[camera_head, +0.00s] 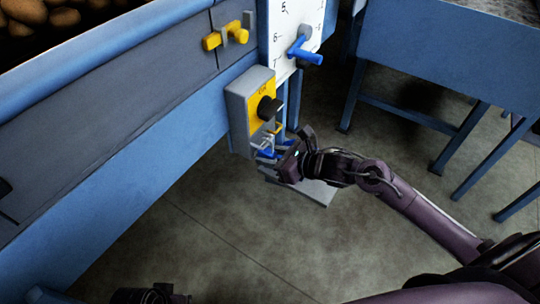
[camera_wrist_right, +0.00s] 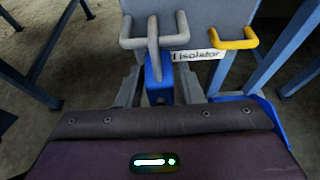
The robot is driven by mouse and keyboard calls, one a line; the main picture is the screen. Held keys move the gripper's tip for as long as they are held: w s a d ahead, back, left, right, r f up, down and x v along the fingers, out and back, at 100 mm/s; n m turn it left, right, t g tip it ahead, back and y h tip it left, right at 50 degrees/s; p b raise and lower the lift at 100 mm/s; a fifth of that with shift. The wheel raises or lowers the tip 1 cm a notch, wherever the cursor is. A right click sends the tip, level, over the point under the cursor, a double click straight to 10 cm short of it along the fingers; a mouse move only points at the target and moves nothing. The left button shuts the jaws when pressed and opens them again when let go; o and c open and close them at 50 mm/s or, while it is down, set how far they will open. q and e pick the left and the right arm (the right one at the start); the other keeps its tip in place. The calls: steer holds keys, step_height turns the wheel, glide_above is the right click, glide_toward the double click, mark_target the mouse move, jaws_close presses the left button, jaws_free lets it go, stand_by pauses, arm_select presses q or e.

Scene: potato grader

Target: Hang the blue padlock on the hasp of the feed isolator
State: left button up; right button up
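The feed isolator (camera_head: 237,112) is a grey box with a yellow plate and a black knob, on the blue machine frame. In the right wrist view its grey hasp loop (camera_wrist_right: 180,40) sticks out beside a yellow loop (camera_wrist_right: 237,43). The blue padlock (camera_wrist_right: 158,76) is upright there, its grey shackle crossing the hasp loop; whether it is threaded through I cannot tell. My right gripper (camera_head: 268,160) is just below the isolator. In the right wrist view its fingers (camera_wrist_right: 160,88) are shut on the padlock's body.
A yellow handle (camera_head: 238,33) and a white scale plate (camera_head: 281,50) with a blue lever (camera_head: 306,54) are above the isolator. A grey tray (camera_head: 318,192) is below my right gripper. A blue stand (camera_head: 440,55) is at right. Open floor lies below.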

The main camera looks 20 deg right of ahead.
steer(key=shift+o, duration=1.4)
steer(key=shift+s+d, duration=0.1)
steer(key=p+v, duration=0.1)
steer(key=v, duration=0.6)
steer(key=shift+s+d+r, duration=0.15)
steer(key=shift+s, duration=0.05)
